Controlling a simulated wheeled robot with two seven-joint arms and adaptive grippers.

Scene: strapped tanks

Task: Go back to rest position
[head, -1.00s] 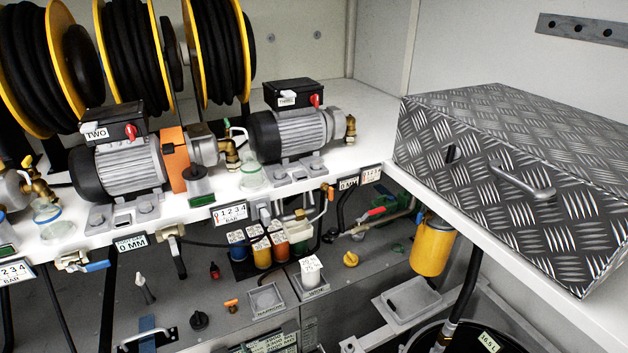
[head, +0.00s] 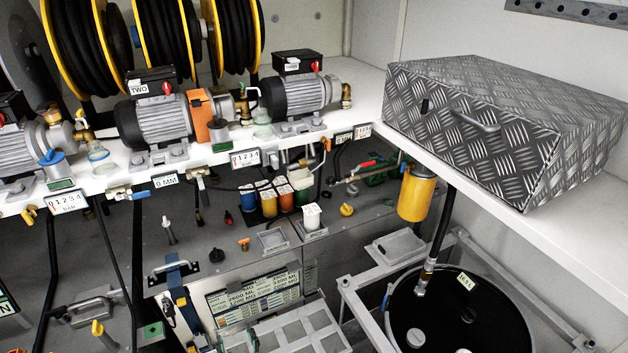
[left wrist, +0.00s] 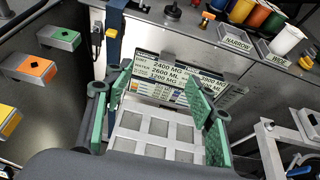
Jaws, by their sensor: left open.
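My left gripper (left wrist: 158,88) shows in the left wrist view, its green-padded fingers spread apart with nothing held between them. Beyond and below the fingers is a pale tray with square cells (left wrist: 150,130); I cannot tell how far the fingers are from it. The same tray (head: 290,330) shows at the bottom of the head view. A panel of printed labels (left wrist: 170,72) stands just past the fingertips. My right gripper is in neither view.
A white shelf carries pumps (head: 155,118) and a patterned metal box (head: 500,125). Hose reels (head: 160,40) stand behind. A black drum (head: 480,320) sits in a frame at lower right. Small cups (head: 285,198) and a yellow cylinder (head: 416,195) are below the shelf. Handles (head: 85,305) stick out at lower left.

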